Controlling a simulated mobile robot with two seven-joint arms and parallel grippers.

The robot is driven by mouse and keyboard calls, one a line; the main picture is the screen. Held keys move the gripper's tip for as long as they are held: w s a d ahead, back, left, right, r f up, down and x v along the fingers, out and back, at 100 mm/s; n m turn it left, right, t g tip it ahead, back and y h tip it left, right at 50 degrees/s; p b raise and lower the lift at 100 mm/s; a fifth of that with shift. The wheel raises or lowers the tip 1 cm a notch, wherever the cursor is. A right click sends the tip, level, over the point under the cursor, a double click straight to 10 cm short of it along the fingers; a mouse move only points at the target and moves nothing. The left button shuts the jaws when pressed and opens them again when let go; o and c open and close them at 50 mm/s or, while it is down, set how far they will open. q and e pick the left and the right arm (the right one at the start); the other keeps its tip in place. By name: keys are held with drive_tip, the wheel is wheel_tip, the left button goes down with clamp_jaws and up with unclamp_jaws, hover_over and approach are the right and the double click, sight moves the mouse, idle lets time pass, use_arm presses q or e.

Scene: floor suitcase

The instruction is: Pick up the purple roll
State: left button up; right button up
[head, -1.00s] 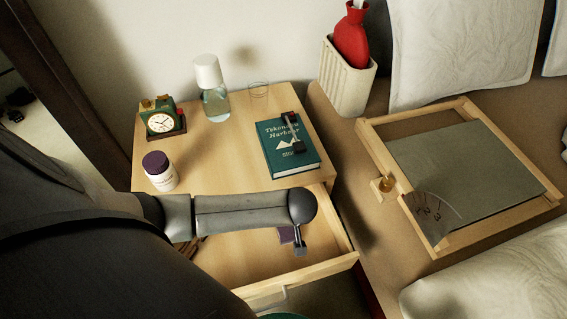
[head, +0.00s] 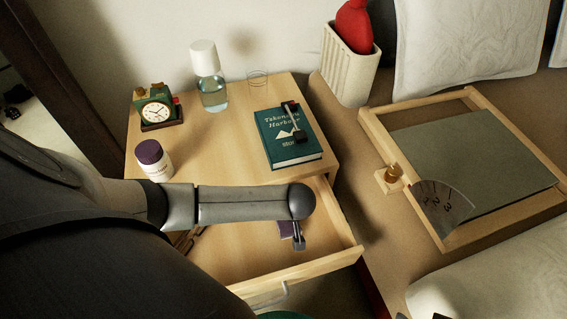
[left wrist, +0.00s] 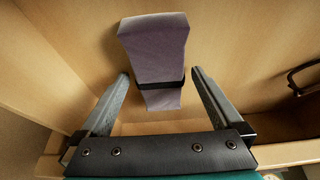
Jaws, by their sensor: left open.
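The purple roll (left wrist: 155,45) lies inside the open drawer, with a dark band around it near its lower end. In the head view only a small purple part (head: 285,228) shows beside my left gripper (head: 298,242); my arm hides the rest. In the left wrist view, the open fingers of my left gripper (left wrist: 161,75) stand on either side of the banded lower part of the roll, with gaps on both sides. The gripper holds nothing. I cannot make out my right gripper.
The drawer (head: 310,264) is pulled out of the nightstand (head: 215,150). On top stand a clock (head: 157,112), a white jar (head: 154,163), a bottle (head: 210,85) and a green book (head: 288,145). A framed tray (head: 465,98) lies at right. A dark curved handle (left wrist: 300,75) is in the drawer.

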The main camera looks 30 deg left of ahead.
drive_tip(key=shift+r, duration=0.1)
use_arm(q)
drive_tip(key=c, duration=1.3)
drive_tip(key=shift+r, duration=0.1)
drive_tip(key=shift+r+p, duration=0.5)
drive_tip(key=shift+p, duration=0.2)
drive_tip(key=s+d+p, duration=0.1)
drive_tip(key=s+d, duration=0.1)
drive_tip(key=d, duration=0.1)
drive_tip(key=s+d+p, duration=0.2)
drive_tip(key=s+d, duration=0.1)
drive_tip(key=shift+s+d, duration=0.15)
drive_tip(key=shift+d, duration=0.05)
use_arm(e)
drive_tip(key=s+d+f+g+p, duration=0.1)
drive_tip(key=s+f+p, duration=0.15)
drive_tip(key=f, duration=0.45)
drive_tip(key=s+d+f+g+p, duration=0.1)
drive_tip(key=s+f, duration=0.2)
drive_tip(key=f, duration=0.4)
use_arm(q)
drive_tip(key=shift+a+r+p, duration=0.15)
drive_tip(key=shift+r+p, duration=1.8)
drive_tip(key=shift+r, duration=4.9)
use_arm(e)
drive_tip(key=s+d+f+h, duration=0.1)
drive_tip(key=s+d+f, duration=0.3)
drive_tip(key=s, duration=0.3)
drive_tip(key=shift+s+d, duration=0.2)
drive_tip(key=shift+d, duration=0.7)
